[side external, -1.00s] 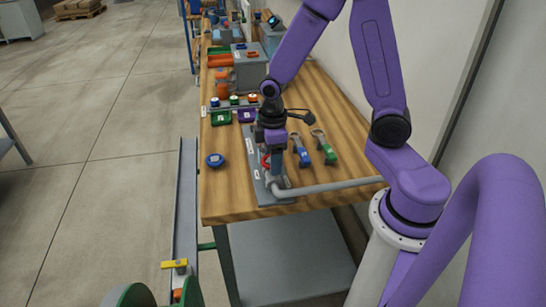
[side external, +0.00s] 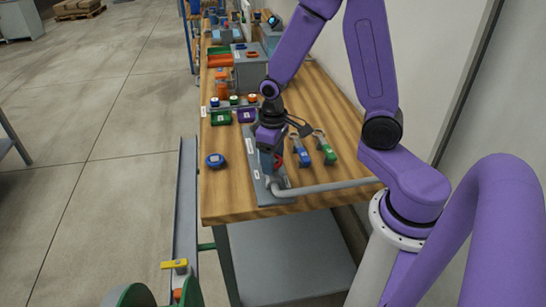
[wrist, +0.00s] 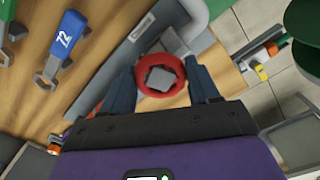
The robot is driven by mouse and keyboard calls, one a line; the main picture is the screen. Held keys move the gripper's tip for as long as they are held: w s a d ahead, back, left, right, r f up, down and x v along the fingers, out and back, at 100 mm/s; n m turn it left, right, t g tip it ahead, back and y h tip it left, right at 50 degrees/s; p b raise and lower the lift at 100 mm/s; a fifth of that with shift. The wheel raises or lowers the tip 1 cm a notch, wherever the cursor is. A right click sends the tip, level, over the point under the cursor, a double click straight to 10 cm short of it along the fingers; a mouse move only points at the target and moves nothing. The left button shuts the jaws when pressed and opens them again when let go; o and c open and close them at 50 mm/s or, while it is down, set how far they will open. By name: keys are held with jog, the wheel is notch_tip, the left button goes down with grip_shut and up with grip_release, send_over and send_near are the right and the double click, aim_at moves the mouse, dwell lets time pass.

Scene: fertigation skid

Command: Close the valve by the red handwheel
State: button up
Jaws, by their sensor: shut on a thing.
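The red handwheel (wrist: 139,81) is a ring around a grey squared hub in the middle of the wrist view. In the side view a small part of the red handwheel (side external: 280,160) shows just right of my gripper (side external: 268,170). In the wrist view my gripper (wrist: 161,78) has one dark finger on each side of the wheel, shut on its rim. The valve sits on a grey plate (side external: 252,164) at the bench's near end, joined to a grey pipe (side external: 335,186). The valve body is mostly hidden by my gripper.
A blue-handled tool (side external: 302,152) and a green-handled tool (side external: 326,151) lie close to the right of the valve. A blue round object (side external: 215,160) lies to its left.

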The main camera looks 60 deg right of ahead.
jog(key=m, duration=0.3)
jog(key=shift+w+m, duration=0.2)
jog(key=shift+m, duration=0.2)
jog(key=o, duration=1.1)
jog(key=shift+s, duration=0.1)
notch_tip(320, 180, up, 17)
jog(key=s+a+f+n, duration=0.2)
jog(key=s+n, duration=0.2)
jog(key=s, duration=0.2)
jog(key=s+a+f+n, duration=0.2)
jog(key=s+n, duration=0.3)
jog(key=s, duration=0.1)
jog(key=s+a+f+n, duration=0.2)
jog(key=s+n, duration=0.3)
jog(key=s, duration=0.1)
jog(key=shift+s+a+f, duration=0.3)
jog(key=shift+s, duration=0.05)
